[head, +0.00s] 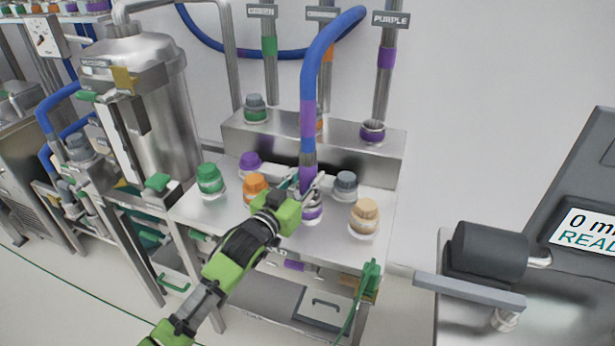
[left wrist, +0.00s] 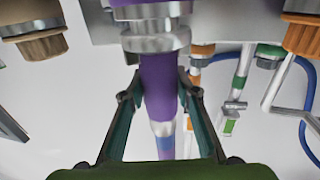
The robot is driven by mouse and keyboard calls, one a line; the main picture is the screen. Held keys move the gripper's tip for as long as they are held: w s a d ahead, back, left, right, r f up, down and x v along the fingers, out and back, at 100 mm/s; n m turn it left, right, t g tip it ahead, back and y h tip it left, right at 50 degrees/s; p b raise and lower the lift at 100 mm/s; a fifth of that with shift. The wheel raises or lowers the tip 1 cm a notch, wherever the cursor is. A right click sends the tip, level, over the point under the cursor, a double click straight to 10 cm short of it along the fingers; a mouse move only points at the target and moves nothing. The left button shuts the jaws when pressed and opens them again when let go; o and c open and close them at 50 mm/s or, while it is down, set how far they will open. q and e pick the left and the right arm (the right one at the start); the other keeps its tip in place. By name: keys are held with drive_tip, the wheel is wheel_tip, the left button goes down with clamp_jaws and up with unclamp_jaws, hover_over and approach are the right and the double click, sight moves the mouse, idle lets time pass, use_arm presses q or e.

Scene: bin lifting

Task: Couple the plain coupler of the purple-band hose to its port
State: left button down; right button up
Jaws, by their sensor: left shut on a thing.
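The blue hose (head: 312,75) with a purple band (head: 307,112) hangs in an arch and comes down to the bench. My left gripper (head: 304,183) is shut around its lower end. In the left wrist view the fingers (left wrist: 160,100) lie on either side of the purple section (left wrist: 158,85), with a metal collar (left wrist: 155,42) just beyond them. A purple-ringed piece (head: 312,209) shows directly below the gripper; I cannot tell whether it is joined to the hose. An open purple-ringed port (head: 373,132) sits on the raised back ledge below the PURPLE sign (head: 391,19). My right gripper is not in view.
Green (head: 210,180), purple (head: 249,164), orange (head: 256,187), grey (head: 346,186) and tan (head: 364,217) capped pieces crowd the bench around the gripper. A steel tank (head: 165,110) stands at left. A dark machine with a screen (head: 590,240) stands at right.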

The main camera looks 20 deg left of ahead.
use_arm(q)
drive_tip(key=shift+f, duration=0.55)
idle(0.9)
drive_tip(key=c, duration=1.5)
unclamp_jaws()
drive_tip(key=shift+f, duration=0.15)
drive_tip(key=shift+s, duration=0.1)
drive_tip(key=v, duration=1.1)
drive_tip(key=shift+s, duration=0.4)
